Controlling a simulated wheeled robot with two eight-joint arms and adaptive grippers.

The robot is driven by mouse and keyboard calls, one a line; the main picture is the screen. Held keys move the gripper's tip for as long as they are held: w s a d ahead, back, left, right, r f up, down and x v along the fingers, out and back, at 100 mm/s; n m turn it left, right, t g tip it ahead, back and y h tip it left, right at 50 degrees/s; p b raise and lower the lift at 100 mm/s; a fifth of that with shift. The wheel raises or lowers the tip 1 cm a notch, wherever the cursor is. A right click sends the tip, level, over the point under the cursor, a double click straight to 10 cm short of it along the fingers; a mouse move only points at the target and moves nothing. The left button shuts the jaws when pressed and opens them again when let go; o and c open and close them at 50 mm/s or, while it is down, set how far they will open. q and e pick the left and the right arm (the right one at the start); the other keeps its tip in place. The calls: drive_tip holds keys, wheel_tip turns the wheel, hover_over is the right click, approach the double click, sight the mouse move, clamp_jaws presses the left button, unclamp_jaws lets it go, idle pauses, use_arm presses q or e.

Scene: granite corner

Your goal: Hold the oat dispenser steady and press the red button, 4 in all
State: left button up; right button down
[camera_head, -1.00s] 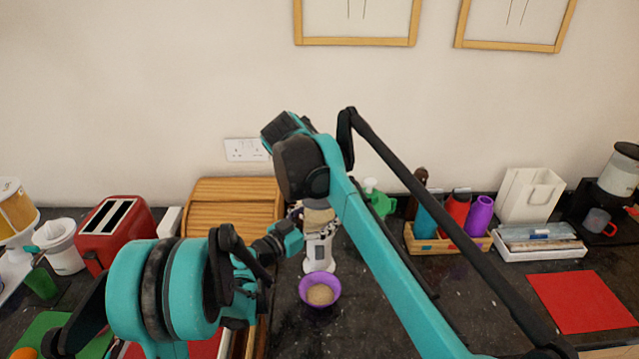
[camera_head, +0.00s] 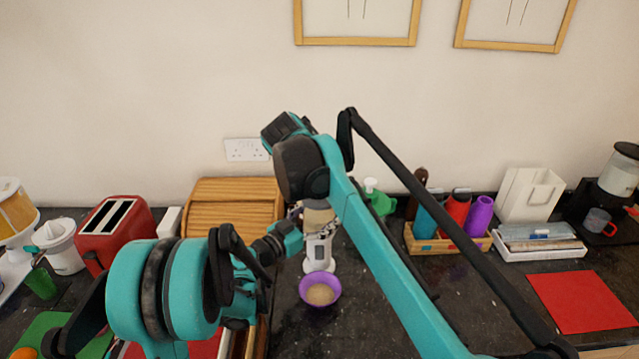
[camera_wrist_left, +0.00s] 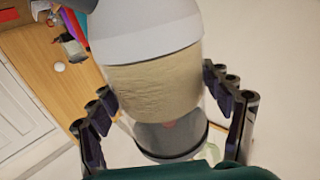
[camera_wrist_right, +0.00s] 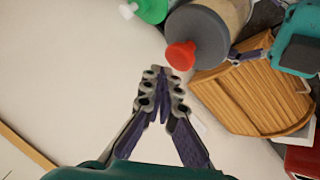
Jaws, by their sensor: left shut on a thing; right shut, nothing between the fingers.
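The oat dispenser (camera_head: 319,251) stands on the dark counter, white below with a clear hopper of oats above. In the left wrist view its hopper (camera_wrist_left: 155,85) fills the middle, and my left gripper (camera_wrist_left: 165,105) is shut around it. The red button (camera_wrist_right: 181,56) shows in the right wrist view on the grey lid (camera_wrist_right: 205,38). My right gripper (camera_wrist_right: 160,75) is shut and empty, its tips close beside the button; I cannot tell whether they touch. A purple bowl (camera_head: 320,301) with oats in it stands in front of the dispenser. In the head view my arms hide the dispenser's top.
A wooden bread box (camera_head: 232,205) and a red toaster (camera_head: 115,228) stand to the left. A green bottle (camera_head: 381,202) is close behind on the right, with a wooden caddy of bottles (camera_head: 445,245) beyond it. A red mat (camera_head: 583,301) lies at the right.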

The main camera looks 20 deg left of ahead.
drive_tip(key=shift+f, duration=0.2)
idle(0.3)
drive_tip(key=shift+f, duration=0.25)
drive_tip(key=shift+f, duration=1.05)
idle(0.9)
drive_tip(key=shift+r, duration=1.5)
drive_tip(key=shift+r, duration=2.5)
drive_tip(key=shift+r, duration=0.1)
drive_tip(key=shift+r, duration=1.8)
